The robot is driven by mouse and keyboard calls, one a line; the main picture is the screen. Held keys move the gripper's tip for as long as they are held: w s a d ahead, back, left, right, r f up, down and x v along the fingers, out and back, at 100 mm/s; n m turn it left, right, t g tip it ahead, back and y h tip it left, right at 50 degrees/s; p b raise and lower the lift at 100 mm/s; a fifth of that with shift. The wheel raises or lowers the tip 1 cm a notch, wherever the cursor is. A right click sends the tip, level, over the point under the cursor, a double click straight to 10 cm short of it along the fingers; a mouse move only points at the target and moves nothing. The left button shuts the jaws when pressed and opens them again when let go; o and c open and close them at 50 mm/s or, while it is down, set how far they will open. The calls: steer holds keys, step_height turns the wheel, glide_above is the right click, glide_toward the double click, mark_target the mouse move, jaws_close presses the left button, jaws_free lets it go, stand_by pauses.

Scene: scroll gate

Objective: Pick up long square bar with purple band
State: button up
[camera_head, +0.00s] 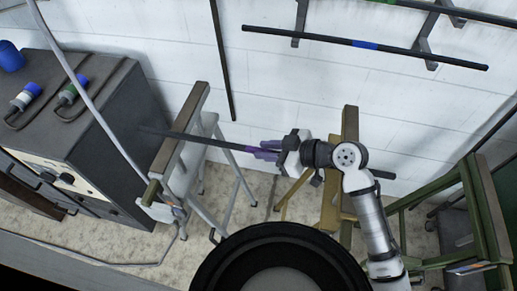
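The long dark bar (222,143) lies roughly level across the middle of the view, over the grey trestle (186,127) at left and toward the yellow trestle (350,122) at right. Its purple band (262,153) shows just left of my gripper's body. My gripper (273,149) is at the bar beside the purple band, with its fingers pointing left. The fingers overlap the bar and band, so I cannot tell whether they are closed on it. My gripper and wrist hide the bar's middle; its right end (384,174) shows beyond my arm.
A dark machine cabinet (100,135) stands close at left, with a pale hose or pole (85,88) before it. A blue-banded bar (365,45) rests on wall brackets above. A green trestle (487,210) stands at right. A thin dark rod (222,60) leans on the wall.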

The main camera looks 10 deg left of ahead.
jaws_close()
stand_by(1.1)
